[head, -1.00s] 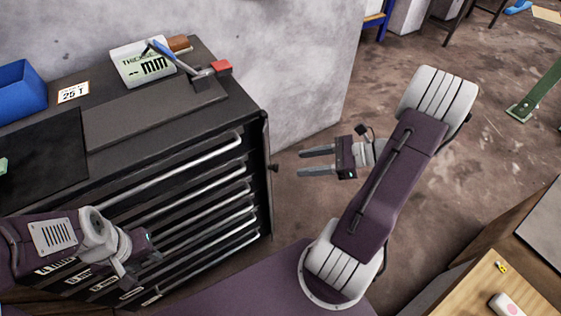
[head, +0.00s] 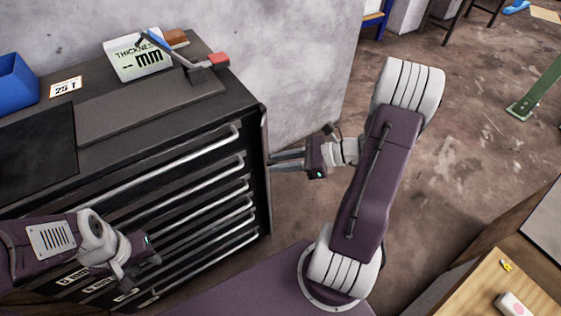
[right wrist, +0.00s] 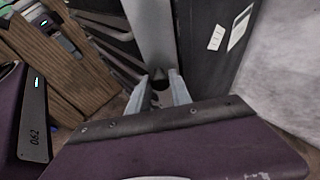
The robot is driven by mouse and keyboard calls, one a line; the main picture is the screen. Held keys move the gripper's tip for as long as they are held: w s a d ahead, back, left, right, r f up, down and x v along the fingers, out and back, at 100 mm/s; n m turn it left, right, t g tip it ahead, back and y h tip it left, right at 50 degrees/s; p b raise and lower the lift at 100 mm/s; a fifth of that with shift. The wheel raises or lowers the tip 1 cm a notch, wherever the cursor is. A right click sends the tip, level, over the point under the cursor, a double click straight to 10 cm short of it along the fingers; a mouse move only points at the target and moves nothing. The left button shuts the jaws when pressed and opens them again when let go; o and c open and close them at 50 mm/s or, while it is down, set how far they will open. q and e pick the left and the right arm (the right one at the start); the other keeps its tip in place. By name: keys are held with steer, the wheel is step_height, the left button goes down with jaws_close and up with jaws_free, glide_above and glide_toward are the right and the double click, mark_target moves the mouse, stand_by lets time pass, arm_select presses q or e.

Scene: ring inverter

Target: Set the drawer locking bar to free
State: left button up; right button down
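The dark drawer cabinet (head: 150,180) stands at the left, with several long handles on its front. The locking bar (head: 265,128) is a narrow upright strip at the cabinet's right front edge; in the right wrist view it is a flat grey bar (right wrist: 150,30). A dark knob (right wrist: 161,79) shows at its lower visible part. My right gripper (head: 274,161) is at the bar's edge; in the right wrist view its fingers (right wrist: 162,92) are apart, one on each side of the knob. I cannot tell whether they touch it. My left gripper (head: 128,278) is before the lower drawers, its fingers unclear.
On the cabinet top are a blue bin (head: 17,82), a thickness sign (head: 138,60), a red-ended tool (head: 217,60) and a number card (head: 66,87). A wooden bench (head: 490,290) is at the lower right.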

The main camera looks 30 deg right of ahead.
steer(key=shift+w+d+f+n+g+y+p, duration=0.2)
steer(key=shift+w+d+n+g+p, duration=0.45)
steer(key=shift+n+g, duration=1.25)
steer(key=shift+w+d+r+n+g+y+p, duration=0.15)
steer(key=shift+w+d+n+g+y+p, duration=0.5)
steer(key=shift+n+g, duration=1.25)
steer(key=shift+w+d+f+n+g+h+p, duration=0.1)
steer(key=shift+w+d+n+g+p, duration=0.25)
steer(key=shift+n+g+p, duration=1.1)
steer(key=shift+w+a+n+g+b, duration=0.1)
steer(key=shift+n+g+b, duration=0.15)
steer(key=shift+g+b, duration=0.45)
steer(key=c, duration=1.2)
jaws_free()
steer(key=shift+r, duration=0.2)
